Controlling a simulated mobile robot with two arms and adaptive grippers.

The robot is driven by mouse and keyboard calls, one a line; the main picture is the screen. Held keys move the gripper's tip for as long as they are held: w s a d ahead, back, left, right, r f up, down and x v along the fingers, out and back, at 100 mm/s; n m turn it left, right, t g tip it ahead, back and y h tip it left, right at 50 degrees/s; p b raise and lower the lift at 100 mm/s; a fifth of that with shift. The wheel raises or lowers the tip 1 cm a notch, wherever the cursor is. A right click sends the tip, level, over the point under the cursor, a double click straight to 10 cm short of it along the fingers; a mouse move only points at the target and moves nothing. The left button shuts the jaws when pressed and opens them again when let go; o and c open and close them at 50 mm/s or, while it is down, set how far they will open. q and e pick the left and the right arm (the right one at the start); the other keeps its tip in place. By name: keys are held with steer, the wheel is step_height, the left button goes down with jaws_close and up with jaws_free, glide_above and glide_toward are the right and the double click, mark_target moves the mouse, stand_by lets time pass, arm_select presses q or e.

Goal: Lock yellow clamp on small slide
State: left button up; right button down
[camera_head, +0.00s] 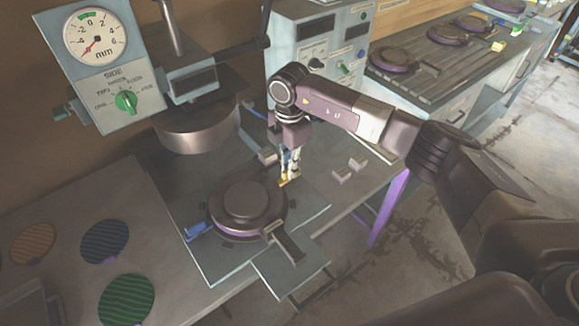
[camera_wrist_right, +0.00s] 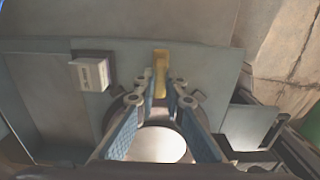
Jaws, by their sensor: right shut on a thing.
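My right gripper (camera_head: 288,168) reaches down at the back right of the round plate stack. It is shut on the yellow clamp (camera_head: 289,182), a small yellow bar beside the stack. In the right wrist view, the clamp (camera_wrist_right: 160,72) shows as an upright yellow strip between the fingertips (camera_wrist_right: 157,98); part of it is hidden by them. The flat grey slide plate (camera_head: 312,205) lies under the stack and clamp. A smaller plate (camera_head: 275,275) juts out at the front; I cannot tell which one is the small slide. My left gripper is not in view.
The round dark stack with a purple rim (camera_head: 240,203) stands on the plate. A blue clamp (camera_head: 197,231) sits at its left and a dark bar clamp (camera_head: 285,240) at its front right. The press head (camera_head: 197,125) hangs behind. Small pale blocks (camera_head: 345,172) lie at right.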

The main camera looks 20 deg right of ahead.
steer(key=shift+w+r, duration=0.1)
stand_by(0.4)
steer(key=c, duration=2)
jaws_free()
step_height(320, 180, up, 12)
steer(key=shift+f, duration=0.1)
